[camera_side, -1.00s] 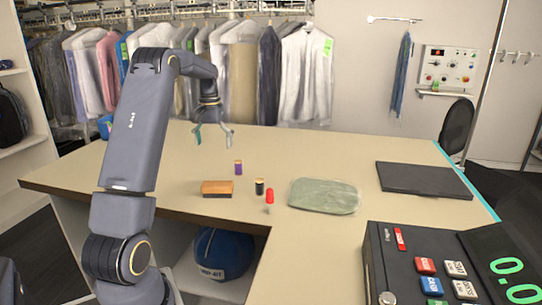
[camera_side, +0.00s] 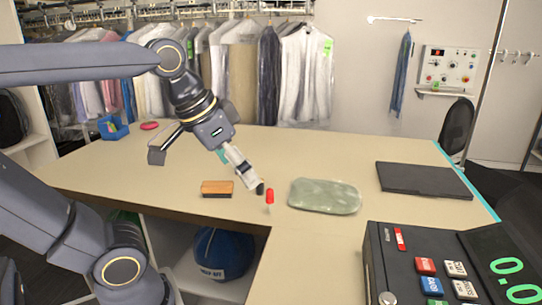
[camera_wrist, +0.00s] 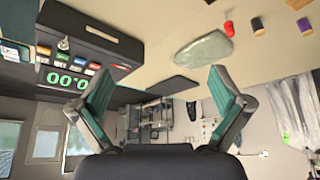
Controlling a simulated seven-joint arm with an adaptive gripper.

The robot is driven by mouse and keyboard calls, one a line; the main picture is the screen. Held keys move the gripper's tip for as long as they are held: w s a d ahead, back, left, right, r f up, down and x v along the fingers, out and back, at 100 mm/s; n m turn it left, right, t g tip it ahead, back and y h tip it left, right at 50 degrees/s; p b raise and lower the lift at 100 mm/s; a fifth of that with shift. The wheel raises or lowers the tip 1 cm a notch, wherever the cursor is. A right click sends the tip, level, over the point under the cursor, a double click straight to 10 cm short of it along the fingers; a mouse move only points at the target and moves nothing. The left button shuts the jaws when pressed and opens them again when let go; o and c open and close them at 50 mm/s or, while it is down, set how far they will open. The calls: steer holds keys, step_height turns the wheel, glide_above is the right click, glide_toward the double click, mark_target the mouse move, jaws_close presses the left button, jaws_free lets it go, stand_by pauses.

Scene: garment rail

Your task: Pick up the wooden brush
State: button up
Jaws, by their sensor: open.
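The wooden brush (camera_side: 217,187), an orange-brown block with dark bristles underneath, lies on the table near its front edge, left of the spools. In the wrist view, an orange-brown piece at the top right edge (camera_wrist: 297,4) looks like part of it. My gripper (camera_side: 246,174) is above the table, behind and to the right of the brush in the side view, apart from it. The wrist view shows its two fingers (camera_wrist: 158,92) spread wide with nothing between them.
A red-topped thing (camera_side: 270,196) and a dark spool (camera_side: 260,189) stand right of the brush. A purple spool (camera_wrist: 305,25) shows in the wrist view. A green wrapped packet (camera_side: 324,196), a black slab (camera_side: 423,180) and a till (camera_side: 400,285) lie further right.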

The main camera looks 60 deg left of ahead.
steer(key=f, duration=0.1)
steer(key=s+f, duration=0.1)
steer(key=f, duration=0.1)
steer(key=s+f, duration=0.1)
steer(key=f, duration=0.1)
steer(key=shift+d+f, duration=0.15)
steer(key=shift+d, duration=0.1)
steer(key=c, duration=0.4)
steer(key=shift+o, duration=0.2)
